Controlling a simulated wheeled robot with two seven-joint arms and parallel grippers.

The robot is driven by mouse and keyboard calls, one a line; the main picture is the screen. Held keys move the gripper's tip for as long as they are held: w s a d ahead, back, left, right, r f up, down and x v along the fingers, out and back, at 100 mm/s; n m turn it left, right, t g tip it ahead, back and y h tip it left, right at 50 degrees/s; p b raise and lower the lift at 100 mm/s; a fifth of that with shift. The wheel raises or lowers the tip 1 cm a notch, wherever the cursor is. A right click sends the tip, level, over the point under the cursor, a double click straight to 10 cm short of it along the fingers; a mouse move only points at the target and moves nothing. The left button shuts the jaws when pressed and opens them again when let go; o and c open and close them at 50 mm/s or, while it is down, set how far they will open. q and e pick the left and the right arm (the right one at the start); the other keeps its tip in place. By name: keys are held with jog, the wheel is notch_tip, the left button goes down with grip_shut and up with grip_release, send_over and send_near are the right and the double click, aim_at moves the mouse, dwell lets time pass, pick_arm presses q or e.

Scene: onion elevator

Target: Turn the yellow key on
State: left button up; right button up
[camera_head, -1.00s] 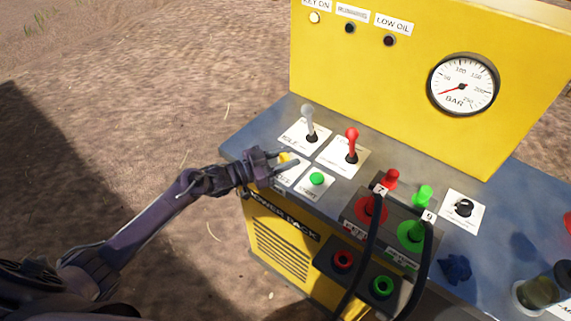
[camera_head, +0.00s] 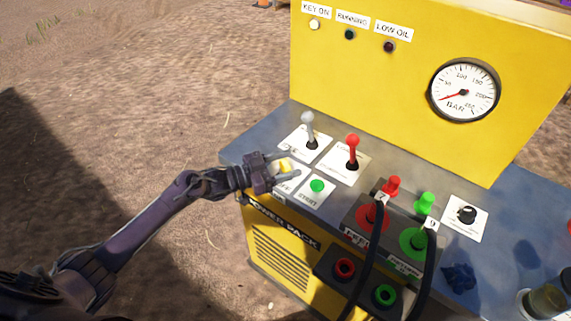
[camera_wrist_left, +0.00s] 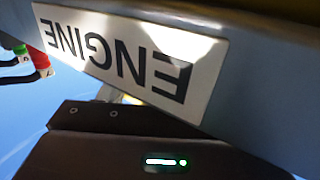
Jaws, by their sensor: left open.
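The yellow key (camera_head: 284,165) sits on its white plate at the left end of the grey-blue panel top. My left gripper (camera_head: 287,170) is open at the key, with a finger on either side of it. I cannot tell whether the fingers touch it. The wrist view shows an upside-down ENGINE label (camera_wrist_left: 130,55) close up and only a small yellow patch (camera_wrist_left: 132,99). The KEY ON lamp (camera_head: 314,25) on the yellow upright panel looks pale. My right gripper is not in view.
A grey lever (camera_head: 309,130) and a red lever (camera_head: 352,150) stand just behind the key. The green START button (camera_head: 317,186) is close on its right. Black hoses (camera_head: 372,250) rise from couplings farther right. Open dirt ground lies to the left.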

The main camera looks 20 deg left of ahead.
aim_at(282, 166)
pick_arm(q)
jog(key=b+v, duration=0.1)
jog(key=v, duration=0.5)
jog(key=shift+s+a+f, duration=0.1)
jog(key=shift+s+a, duration=0.1)
jog(key=shift+a, duration=0.05)
jog(key=shift+s+a, duration=0.35)
jog(key=shift+a, duration=0.1)
